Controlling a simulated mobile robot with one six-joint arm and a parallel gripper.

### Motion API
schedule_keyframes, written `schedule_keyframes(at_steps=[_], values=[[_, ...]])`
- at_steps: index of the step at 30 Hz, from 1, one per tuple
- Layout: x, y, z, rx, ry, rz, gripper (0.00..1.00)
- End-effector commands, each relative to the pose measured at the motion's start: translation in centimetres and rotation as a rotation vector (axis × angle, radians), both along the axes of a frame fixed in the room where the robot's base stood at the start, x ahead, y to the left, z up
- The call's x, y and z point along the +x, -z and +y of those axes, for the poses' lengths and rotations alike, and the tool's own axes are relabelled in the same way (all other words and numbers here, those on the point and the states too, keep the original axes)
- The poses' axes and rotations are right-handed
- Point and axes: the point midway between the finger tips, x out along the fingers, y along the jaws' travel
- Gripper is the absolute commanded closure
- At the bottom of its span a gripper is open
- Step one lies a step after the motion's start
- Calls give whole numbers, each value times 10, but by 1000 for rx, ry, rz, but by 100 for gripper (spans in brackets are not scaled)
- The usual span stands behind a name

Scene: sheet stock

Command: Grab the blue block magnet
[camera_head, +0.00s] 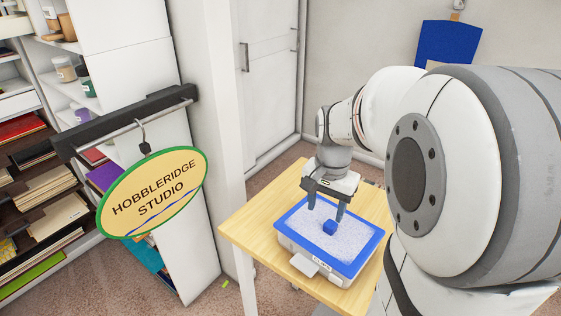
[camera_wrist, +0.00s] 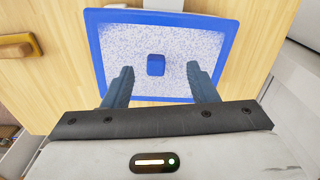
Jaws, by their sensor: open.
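The blue block magnet (camera_head: 330,227) sits on the speckled white surface of a blue-framed board (camera_head: 357,266) on the wooden table. In the wrist view the magnet (camera_wrist: 156,65) lies near the middle of the board (camera_wrist: 233,40), a little beyond my fingertips and between their lines. My gripper (camera_head: 325,207) points down over the board with its two fingers apart and nothing between them. In the wrist view my gripper (camera_wrist: 160,78) shows a finger on either side of the magnet, with space on both sides.
The light wooden table (camera_head: 262,228) has bare room left of the board. A wooden handle-like piece (camera_wrist: 18,46) shows at the left in the wrist view. An oval "Hobbleridge Studio" sign (camera_head: 153,193) hangs from a bar, left of the table. Shelves with sheets (camera_head: 40,190) stand further left.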

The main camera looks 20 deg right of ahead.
Motion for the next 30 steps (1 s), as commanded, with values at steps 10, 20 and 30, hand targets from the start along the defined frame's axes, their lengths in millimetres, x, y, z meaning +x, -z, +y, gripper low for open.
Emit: schedule_keyframes(at_steps=[10,20,30], values=[[17,21,-26,14,175,40,47],[18,64,-29,15,170,42,47],[18,82,-29,14,168,36,47]])
